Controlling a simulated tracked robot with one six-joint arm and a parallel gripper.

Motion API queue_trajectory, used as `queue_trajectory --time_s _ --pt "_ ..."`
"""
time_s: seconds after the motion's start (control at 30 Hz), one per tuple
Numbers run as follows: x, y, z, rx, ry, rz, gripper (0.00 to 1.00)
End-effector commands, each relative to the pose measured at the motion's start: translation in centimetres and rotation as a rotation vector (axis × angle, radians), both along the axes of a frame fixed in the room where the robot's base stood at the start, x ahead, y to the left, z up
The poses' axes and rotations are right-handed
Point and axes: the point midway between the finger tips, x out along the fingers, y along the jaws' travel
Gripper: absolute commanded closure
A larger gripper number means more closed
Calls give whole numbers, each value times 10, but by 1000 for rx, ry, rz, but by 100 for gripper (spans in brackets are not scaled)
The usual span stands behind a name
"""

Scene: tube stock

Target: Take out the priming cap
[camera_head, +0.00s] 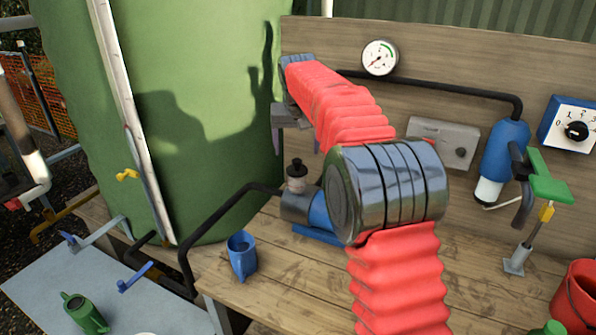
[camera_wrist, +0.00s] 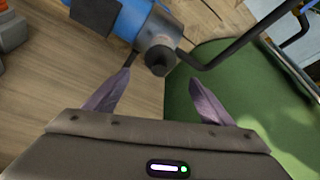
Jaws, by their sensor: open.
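The dark priming cap (camera_head: 296,168) sits upright on the light neck of the pump (camera_head: 318,215), which has a grey front and a blue body. In the wrist view the cap (camera_wrist: 161,60) shows end-on, just beyond the space between the fingertips. My gripper (camera_head: 292,148) is above the cap, its purple fingers pointing down, apart and empty. In the wrist view my gripper (camera_wrist: 159,76) is open, with one finger to each side of the cap's line. I see no contact with the cap.
A black pipe (camera_head: 213,215) runs left from the pump. A blue jug (camera_head: 242,256) stands on the wooden bench (camera_head: 290,285) in front. The green tank (camera_head: 205,120) rises close on the left. A wooden backboard (camera_head: 470,80) carries a gauge (camera_head: 380,57) and a blue filter (camera_head: 503,150).

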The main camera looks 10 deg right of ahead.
Motion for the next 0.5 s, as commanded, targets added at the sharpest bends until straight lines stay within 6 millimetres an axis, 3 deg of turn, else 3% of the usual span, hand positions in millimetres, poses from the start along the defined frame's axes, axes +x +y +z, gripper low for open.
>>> queue_trajectory --time_s 0.2,0.5 --pt "10 -2 -26 -1 2 0 24" --pt "11 -2 -28 0 0 0 24"
